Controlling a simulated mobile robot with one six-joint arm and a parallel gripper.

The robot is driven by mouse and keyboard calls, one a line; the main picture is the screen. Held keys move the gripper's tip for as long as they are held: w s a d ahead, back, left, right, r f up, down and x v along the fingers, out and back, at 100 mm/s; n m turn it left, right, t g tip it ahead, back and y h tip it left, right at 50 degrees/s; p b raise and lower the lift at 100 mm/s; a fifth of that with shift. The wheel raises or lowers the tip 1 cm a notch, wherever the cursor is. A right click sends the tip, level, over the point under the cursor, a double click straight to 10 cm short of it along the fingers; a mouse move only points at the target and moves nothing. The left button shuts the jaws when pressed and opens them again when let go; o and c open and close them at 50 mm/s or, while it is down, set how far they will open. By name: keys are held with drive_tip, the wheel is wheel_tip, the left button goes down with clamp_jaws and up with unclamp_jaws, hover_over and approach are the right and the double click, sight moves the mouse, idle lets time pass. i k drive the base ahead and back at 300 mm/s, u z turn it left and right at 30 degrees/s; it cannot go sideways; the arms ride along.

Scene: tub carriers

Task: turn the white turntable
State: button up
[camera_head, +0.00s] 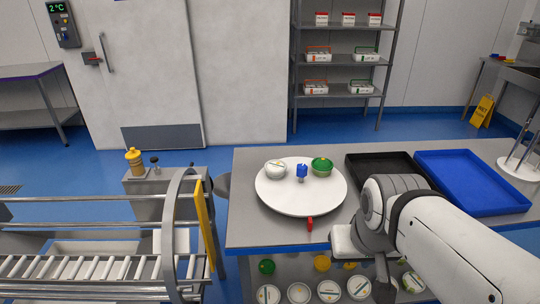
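The white turntable (300,200) is a round disc lying flat on the grey table, left of my arm. A white tub (275,170) and a green tub (321,166) stand on its far half. I cannot make out my gripper's fingers.
A black tray (352,160) and a blue tray (471,205) lie right of the turntable. A roller conveyor (90,267) with a yellow bar (205,225) stands at the left. Several tubs sit on the shelf under the table. Shelving (341,57) stands behind.

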sight(300, 194)
drive_tip(key=u, duration=0.05)
drive_tip(key=i, duration=1)
drive_tip(key=u, duration=0.05)
